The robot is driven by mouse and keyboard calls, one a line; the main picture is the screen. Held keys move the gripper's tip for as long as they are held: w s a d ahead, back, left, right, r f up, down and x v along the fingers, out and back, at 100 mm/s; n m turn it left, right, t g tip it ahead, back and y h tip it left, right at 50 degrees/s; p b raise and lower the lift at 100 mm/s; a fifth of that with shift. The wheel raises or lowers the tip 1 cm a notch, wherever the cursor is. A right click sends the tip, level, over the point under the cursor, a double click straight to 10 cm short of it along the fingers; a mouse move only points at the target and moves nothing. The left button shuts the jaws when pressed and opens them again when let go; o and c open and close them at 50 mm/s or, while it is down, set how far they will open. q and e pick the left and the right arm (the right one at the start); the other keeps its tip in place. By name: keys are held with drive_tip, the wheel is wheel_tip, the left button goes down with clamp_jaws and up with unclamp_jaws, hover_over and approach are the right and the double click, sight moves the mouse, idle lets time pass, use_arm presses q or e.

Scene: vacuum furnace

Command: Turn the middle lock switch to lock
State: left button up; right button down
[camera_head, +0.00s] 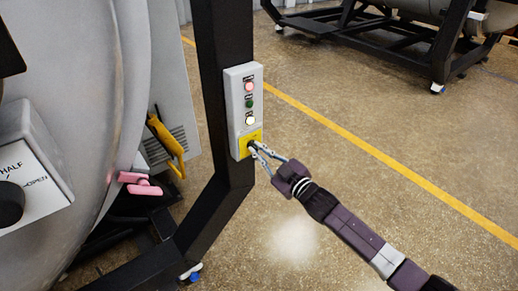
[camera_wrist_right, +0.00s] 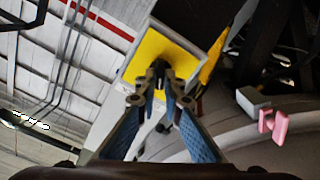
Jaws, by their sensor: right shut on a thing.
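The control box (camera_head: 234,107) is a narrow pale panel on a black post. It carries a red-pink button (camera_head: 249,87), a green button (camera_head: 249,103) and a lit yellowish-white button (camera_head: 250,120). At its bottom is a yellow plate (camera_head: 243,140) with a small black switch, which shows in the right wrist view (camera_wrist_right: 159,67). My right gripper (camera_head: 254,147) reaches the plate from the lower right, its fingertips shut on the black switch. The fingers cover much of the switch, so I cannot read its setting. My left gripper is out of view.
The black post (camera_head: 222,50) stands beside a large grey round vessel (camera_head: 95,80). A dial plate marked HALF and OPEN (camera_head: 40,188), a pink handle (camera_head: 140,184) and a yellow handle (camera_head: 168,142) are at left. Open floor lies right, crossed by a yellow line (camera_head: 380,155).

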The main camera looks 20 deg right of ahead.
idle(0.4)
drive_tip(key=c, duration=2.1)
unclamp_jaws()
drive_tip(key=v, duration=1.2)
